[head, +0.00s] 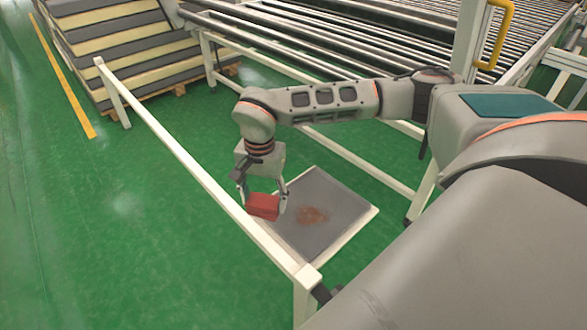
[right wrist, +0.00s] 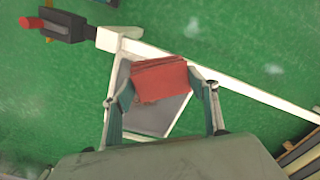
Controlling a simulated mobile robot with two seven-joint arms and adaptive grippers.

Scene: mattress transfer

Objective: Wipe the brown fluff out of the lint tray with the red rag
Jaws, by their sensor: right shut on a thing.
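The lint tray (head: 330,190) is a flat grey panel with a pale rim, low inside the white rail frame. A patch of brown fluff (head: 312,215) lies near its middle. My right gripper (head: 264,203) is shut on the folded red rag (head: 262,206), above the tray's left edge and left of the fluff. In the right wrist view the red rag (right wrist: 160,80) sits between the fingers, with part of the grey tray (right wrist: 150,122) below it. The fluff does not show there. My left gripper is not in view.
A white rail (head: 190,165) runs along the left of the tray, close to my right gripper. A roller conveyor (head: 320,45) stands behind. Stacked mattresses (head: 120,45) lie at the back left. Green floor at left is clear.

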